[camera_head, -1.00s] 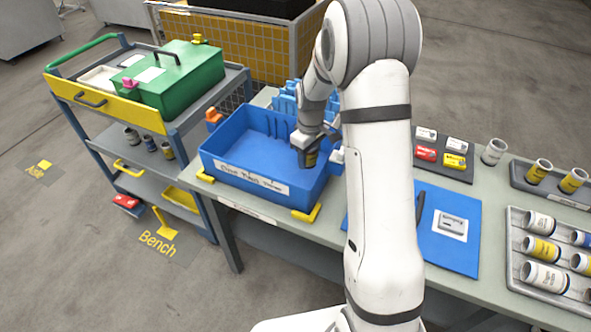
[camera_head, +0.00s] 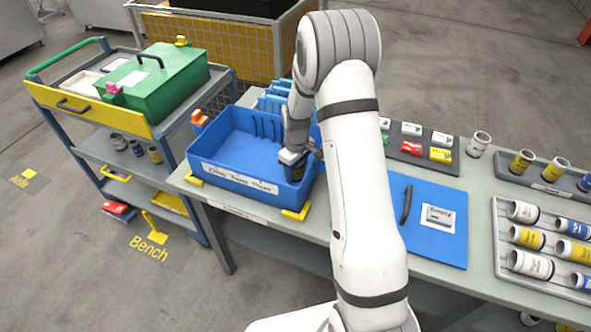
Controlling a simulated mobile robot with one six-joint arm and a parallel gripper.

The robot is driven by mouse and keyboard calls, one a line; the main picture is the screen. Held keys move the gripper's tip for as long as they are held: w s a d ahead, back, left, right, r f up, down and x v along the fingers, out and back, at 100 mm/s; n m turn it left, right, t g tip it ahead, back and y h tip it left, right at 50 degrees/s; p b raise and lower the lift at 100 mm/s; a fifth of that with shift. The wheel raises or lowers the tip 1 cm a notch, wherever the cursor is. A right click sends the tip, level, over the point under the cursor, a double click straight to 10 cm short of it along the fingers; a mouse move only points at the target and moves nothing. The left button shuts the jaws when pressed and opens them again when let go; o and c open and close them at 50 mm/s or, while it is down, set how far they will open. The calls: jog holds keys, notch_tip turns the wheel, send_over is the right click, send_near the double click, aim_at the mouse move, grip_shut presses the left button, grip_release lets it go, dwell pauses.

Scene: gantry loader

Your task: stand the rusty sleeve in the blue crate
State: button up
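The blue crate (camera_head: 208,172) stands on the bench with a white label on its front wall. My gripper (camera_head: 298,160) is over the right part of the crate, pointing down. A dark sleeve (camera_head: 293,174) with a brownish-yellow band is between its fingers, roughly upright, and the gripper looks shut on it. It looks like the rusty sleeve, but is small and partly covered by the fingers. The sleeve is within the crate's outline near the right wall. I cannot tell whether its base touches the crate floor.
A trolley with a green box (camera_head: 155,78) stands left of the bench. Blue bins (camera_head: 272,100) are behind the crate.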

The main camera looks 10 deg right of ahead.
jog(key=shift+o, duration=1.4)
jog(key=shift+r, duration=0.1)
notch_tip(320, 180, up, 12)
jog(key=shift+f+b, duration=0.1)
jog(key=shift+b, duration=0.3)
jog(key=s+r+m+t, duration=0.1)
jog(key=s+r+m, duration=0.2)
jog(key=s, duration=1)
jog(key=s+a+r+m+t, duration=0.1)
jog(key=s+r+m, duration=0.3)
jog(key=s+r, duration=0.6)
jog(key=s+t, duration=0.1)
jog(key=s, duration=0.3)
jog(key=shift+s+a, duration=0.25)
jog(key=shift+s, duration=0.05)
